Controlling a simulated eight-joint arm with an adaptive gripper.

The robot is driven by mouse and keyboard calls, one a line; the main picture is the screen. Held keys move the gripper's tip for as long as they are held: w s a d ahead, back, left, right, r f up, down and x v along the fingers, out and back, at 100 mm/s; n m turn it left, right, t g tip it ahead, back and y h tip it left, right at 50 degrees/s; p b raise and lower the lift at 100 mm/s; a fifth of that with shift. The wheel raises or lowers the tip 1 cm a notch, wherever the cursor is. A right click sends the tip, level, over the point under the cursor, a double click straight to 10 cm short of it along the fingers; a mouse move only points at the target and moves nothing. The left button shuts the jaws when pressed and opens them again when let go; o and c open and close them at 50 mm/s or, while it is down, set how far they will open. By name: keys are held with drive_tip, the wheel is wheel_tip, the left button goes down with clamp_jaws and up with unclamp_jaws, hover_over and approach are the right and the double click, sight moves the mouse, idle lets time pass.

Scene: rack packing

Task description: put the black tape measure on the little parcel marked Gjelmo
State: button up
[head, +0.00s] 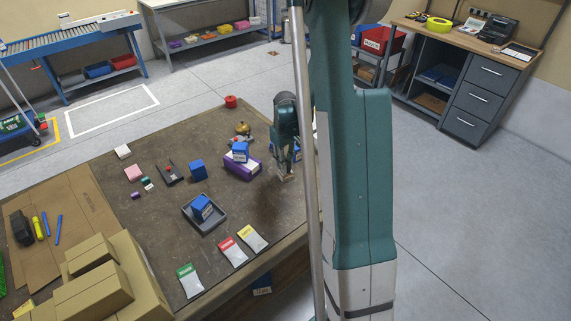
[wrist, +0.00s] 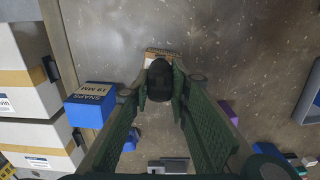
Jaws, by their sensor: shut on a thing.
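My gripper (wrist: 160,90) is shut on the black tape measure (wrist: 159,78), a dark rounded thing between its fingertips in the wrist view. A small brown cardboard parcel (wrist: 153,52) shows just beyond the tape measure, partly hidden by it. I cannot read its marking, nor tell whether the two touch. In the head view my gripper (head: 285,170) points down near the right side of the brown table, with a small tan patch under its tip that is too small to make out.
A blue box marked SNAPS 19 MM (wrist: 88,106) and white cartons (wrist: 24,72) stand left in the wrist view. In the head view, a purple box (head: 238,168), a grey tray (head: 218,216) and several packets (head: 233,251) lie on the table (head: 140,231).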

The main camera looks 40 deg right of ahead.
drive_tip(key=shift+f, duration=0.15)
drive_tip(key=o, duration=1)
drive_tip(key=shift+r, duration=0.2)
drive_tip(key=shift+r+p, duration=0.55)
drive_tip(key=shift+r, duration=5.45)
